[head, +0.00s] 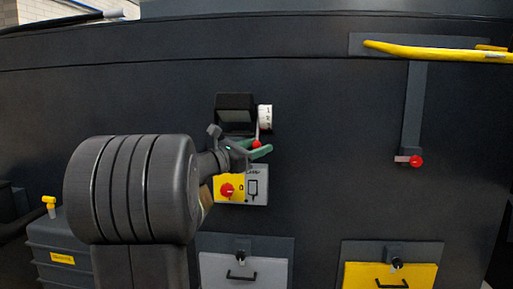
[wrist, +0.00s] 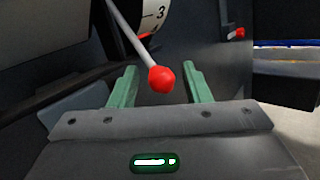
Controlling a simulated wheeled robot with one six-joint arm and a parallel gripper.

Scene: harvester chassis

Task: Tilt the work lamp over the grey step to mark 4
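The work lamp (head: 236,108) is a dark box on the chassis wall in the head view. A white mark dial (head: 265,117) sits at its right side, and it also shows in the wrist view (wrist: 155,15) with the numeral 3 readable. A thin lever with a red ball knob (wrist: 162,79) hangs below the dial. My gripper (wrist: 161,72) has its two green fingers apart, one on each side of the knob, with gaps visible between knob and fingers. In the head view the knob (head: 256,144) is at the fingertips. The grey step (head: 243,272) is below.
A yellow-and-grey switch box (head: 256,187) with a red rotary knob is just below my gripper. A yellow step (head: 390,275), a hanging lever with a red knob (head: 416,161) and a yellow rail (head: 430,52) are to the right.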

